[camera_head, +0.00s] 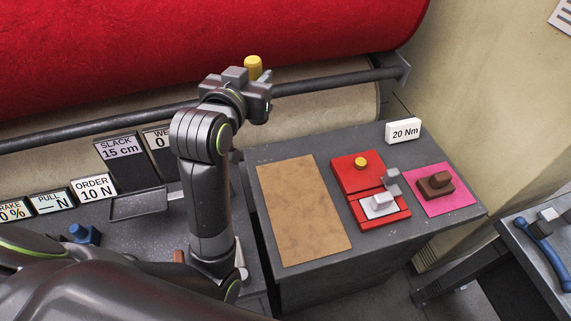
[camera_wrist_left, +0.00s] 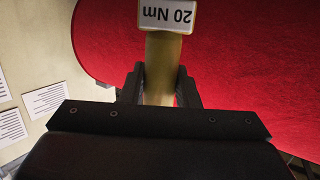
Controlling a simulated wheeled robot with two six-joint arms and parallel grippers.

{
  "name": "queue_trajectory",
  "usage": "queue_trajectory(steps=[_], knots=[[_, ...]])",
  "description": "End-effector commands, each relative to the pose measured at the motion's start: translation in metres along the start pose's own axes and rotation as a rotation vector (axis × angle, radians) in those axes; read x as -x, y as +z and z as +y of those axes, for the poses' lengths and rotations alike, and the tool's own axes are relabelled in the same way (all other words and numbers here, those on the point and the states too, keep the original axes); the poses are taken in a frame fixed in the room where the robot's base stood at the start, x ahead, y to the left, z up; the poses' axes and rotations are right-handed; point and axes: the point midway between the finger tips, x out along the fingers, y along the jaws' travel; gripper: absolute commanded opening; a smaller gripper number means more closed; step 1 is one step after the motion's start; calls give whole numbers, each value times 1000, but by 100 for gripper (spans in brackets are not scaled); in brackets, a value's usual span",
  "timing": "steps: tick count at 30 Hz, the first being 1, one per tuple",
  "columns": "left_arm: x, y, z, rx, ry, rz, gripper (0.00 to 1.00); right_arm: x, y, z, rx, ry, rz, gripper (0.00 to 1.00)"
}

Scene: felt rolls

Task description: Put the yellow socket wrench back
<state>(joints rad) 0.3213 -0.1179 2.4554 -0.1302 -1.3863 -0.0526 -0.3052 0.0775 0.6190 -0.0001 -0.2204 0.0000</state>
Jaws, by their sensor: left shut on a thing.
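My left gripper (camera_head: 256,80) is raised in front of the big red roll, left of and above the right-hand bench. It is shut on a yellow cylindrical piece that I take to be the yellow socket wrench (camera_head: 253,67); a short end stands up above the jaws. In the left wrist view the yellow shaft (camera_wrist_left: 161,70) runs between the two dark fingers (camera_wrist_left: 159,88). A white plate reading "20 Nm" (camera_wrist_left: 167,15) shows upside down at its far end; I cannot tell whether it is attached. My right gripper is not in view.
A metal bar (camera_head: 340,81) runs below the red roll (camera_head: 190,45).

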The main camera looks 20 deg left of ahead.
Motion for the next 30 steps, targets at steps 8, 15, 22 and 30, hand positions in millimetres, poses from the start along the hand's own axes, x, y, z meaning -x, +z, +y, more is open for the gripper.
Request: queue_trajectory(steps=[8, 15, 22, 30], knots=[[-32, 46, 25, -29, 152, -13, 0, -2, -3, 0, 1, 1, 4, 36], [-61, 116, 50, -57, 306, -10, 0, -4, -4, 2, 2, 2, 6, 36], [-68, 149, 55, -67, 338, -2, 0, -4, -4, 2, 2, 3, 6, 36], [-68, 150, 55, -68, 339, 1, 0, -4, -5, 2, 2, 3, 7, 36]])
